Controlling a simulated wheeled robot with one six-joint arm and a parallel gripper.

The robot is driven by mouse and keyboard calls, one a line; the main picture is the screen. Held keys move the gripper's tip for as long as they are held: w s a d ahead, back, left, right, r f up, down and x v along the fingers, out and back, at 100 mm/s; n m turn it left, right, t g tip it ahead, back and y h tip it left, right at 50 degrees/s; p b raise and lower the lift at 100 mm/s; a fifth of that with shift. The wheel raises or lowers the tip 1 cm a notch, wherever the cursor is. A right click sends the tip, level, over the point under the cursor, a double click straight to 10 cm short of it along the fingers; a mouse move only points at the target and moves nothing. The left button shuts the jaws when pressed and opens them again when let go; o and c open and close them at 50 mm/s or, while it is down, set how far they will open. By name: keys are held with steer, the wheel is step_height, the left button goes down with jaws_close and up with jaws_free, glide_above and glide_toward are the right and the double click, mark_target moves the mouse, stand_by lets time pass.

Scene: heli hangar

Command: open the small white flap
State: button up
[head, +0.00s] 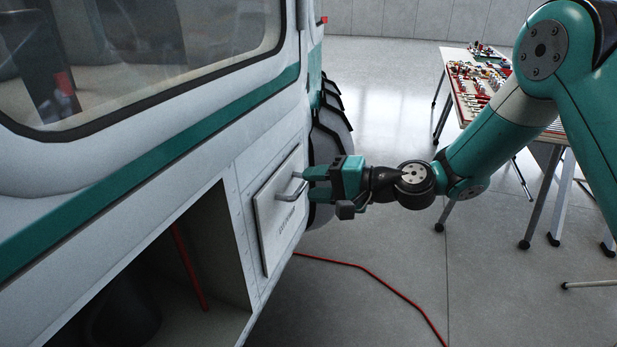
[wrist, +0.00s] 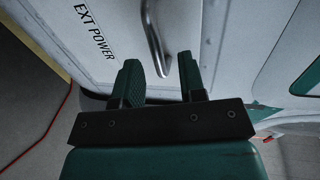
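The small white flap (head: 279,222) is a squarish panel low on the vehicle's side, lying against the body. It bears a silver bar handle (head: 291,188) and small lettering. In the wrist view the flap (wrist: 110,55) reads "EXT POWER", and its handle (wrist: 154,40) runs down toward the gap between my fingers. My gripper (head: 306,184) comes from the right, with its fingertips at the handle. In the wrist view my gripper (wrist: 160,75) has its two green fingers apart, with the handle's lower end between or just beyond them. Contact cannot be told.
A dark open compartment (head: 185,265) lies left of the flap, with a red rod inside. Dark rounded parts (head: 331,135) stick out behind the flap. A red cable (head: 372,275) lies on the floor. A table with tools (head: 478,85) stands at right.

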steer(key=shift+x, duration=1.45)
steer(key=shift+c, duration=0.4)
jaws_close()
